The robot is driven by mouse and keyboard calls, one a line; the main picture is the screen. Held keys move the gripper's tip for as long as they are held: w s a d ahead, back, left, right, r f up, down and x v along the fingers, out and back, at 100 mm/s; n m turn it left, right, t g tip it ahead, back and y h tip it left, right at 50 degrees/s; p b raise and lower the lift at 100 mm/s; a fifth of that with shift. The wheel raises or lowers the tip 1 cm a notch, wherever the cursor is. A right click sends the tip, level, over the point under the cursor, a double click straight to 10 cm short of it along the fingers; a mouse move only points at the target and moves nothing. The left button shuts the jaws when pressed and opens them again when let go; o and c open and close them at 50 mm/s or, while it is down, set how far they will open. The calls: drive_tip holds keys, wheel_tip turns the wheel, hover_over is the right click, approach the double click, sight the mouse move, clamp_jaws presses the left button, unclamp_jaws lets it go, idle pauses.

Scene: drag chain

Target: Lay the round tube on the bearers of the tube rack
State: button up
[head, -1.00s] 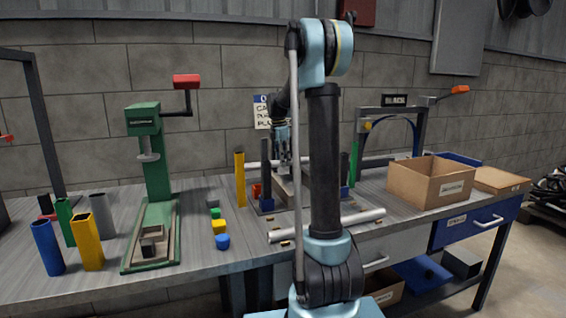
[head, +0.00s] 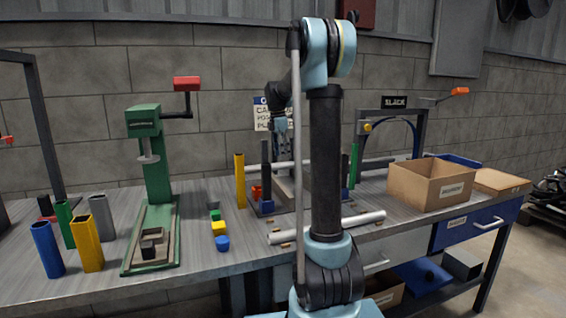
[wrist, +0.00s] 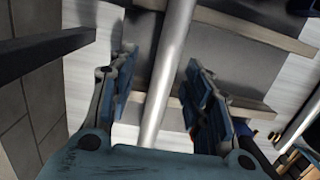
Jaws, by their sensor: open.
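A long grey round tube (head: 284,165) lies level across the rear of the tube rack in the head view; my arm hides its middle. In the wrist view this tube (wrist: 168,65) runs between my two open fingers, with a gap on each side, and crosses pale bearer-like bars (wrist: 235,28). My gripper (head: 279,124) is open and empty above the tube. The tube rack shows dark uprights (head: 265,158) with blue feet. Contact between tube and bearers is too small to tell. A second grey tube (head: 362,219) lies along the bench front on small wooden pieces.
A yellow post (head: 240,180) and green post (head: 354,165) stand beside the rack. A green press (head: 158,190), coloured blocks (head: 219,228) and upright tubes (head: 90,243) are to the left. An open cardboard box (head: 430,185) is to the right.

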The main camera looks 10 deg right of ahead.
wheel_tip(320, 180, up, 7)
drive_tip(key=a, duration=0.1)
drive_tip(key=shift+r, duration=0.15)
idle(0.3)
